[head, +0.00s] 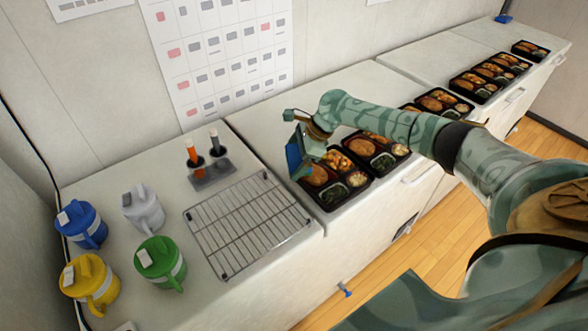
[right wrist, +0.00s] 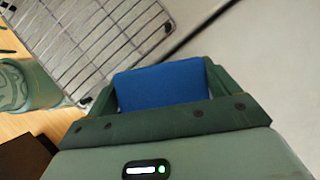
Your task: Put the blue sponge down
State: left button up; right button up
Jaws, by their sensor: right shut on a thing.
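My right gripper (head: 303,148) reaches in from the right and is shut on the blue sponge (head: 294,160). In the right wrist view the blue sponge (right wrist: 162,86) sits between the two green fingers of the right gripper (right wrist: 160,82). Its lower part is hidden by the gripper body. I cannot tell how high the sponge is above the counter. My left gripper is not in view.
A wire rack (head: 248,224) lies on the counter (head: 110,180), with a holder (head: 212,175) behind it. Blue, white, green and yellow jugs stand at the left. Black bento trays (head: 345,200) with food line the counter to the right. Bare counter lies behind the trays.

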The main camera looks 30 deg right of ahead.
jog(key=shift+w+f+b, duration=0.15)
jog(key=shift+f+b, duration=0.4)
jog(key=shift+f, duration=1.1)
jog(key=shift+f, duration=0.15)
jog(key=o, duration=1.1)
